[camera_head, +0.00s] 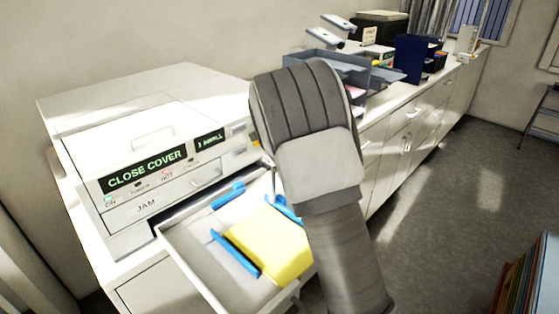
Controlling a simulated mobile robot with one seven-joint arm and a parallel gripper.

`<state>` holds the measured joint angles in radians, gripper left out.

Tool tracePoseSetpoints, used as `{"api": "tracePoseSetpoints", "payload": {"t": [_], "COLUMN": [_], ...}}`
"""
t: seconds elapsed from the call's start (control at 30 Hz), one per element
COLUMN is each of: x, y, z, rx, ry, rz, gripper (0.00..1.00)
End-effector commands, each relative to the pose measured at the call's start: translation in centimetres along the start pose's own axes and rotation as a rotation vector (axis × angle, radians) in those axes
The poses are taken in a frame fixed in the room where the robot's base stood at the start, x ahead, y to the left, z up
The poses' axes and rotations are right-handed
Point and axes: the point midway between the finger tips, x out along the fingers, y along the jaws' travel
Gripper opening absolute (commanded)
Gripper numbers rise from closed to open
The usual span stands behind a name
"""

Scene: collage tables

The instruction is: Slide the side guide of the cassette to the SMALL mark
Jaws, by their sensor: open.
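The cassette (195,263) is a white open tray pulled out from the front of a white copier-like machine. A yellow stack (268,243) lies in it, beside blue guide pieces. One long blue guide (236,254) runs along the stack's left edge. Another blue piece (228,195) is at the back left, and a third (286,209) is at the back right, partly hidden by my arm. I cannot tell which piece is the side guide, and no SMALL mark is readable in the tray. My arm covers the tray's right side. My gripper does not show.
The machine (150,110) has a lit panel (147,170) reading CLOSE COVER and a smaller display (210,139). A white counter (410,95) with trays and boxes runs along the wall behind. Open grey floor (455,210) lies to the right. Colored books (527,275) stand at the lower right.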

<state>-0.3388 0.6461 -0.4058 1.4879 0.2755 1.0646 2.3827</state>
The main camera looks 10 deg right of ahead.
Motion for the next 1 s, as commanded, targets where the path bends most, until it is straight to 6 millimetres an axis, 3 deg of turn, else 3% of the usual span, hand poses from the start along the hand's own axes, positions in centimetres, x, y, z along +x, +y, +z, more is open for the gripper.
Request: {"api": "tracePoseSetpoints", "payload": {"t": [0.4, 0.6, 0.8, 1.0], "x": [-10.2, -13.9, -15.6, -15.8], "y": [0.0, -0.1, -0.1, 0.0], "z": [0.1, 0.0, 0.0, 0.0], "rx": [-0.001, 0.000, 0.001, 0.000], "ry": [-0.005, -0.003, -0.001, 0.000], "rz": [-0.003, -0.003, -0.002, -0.001], "gripper": [0.53, 0.53, 0.53, 0.53]}}
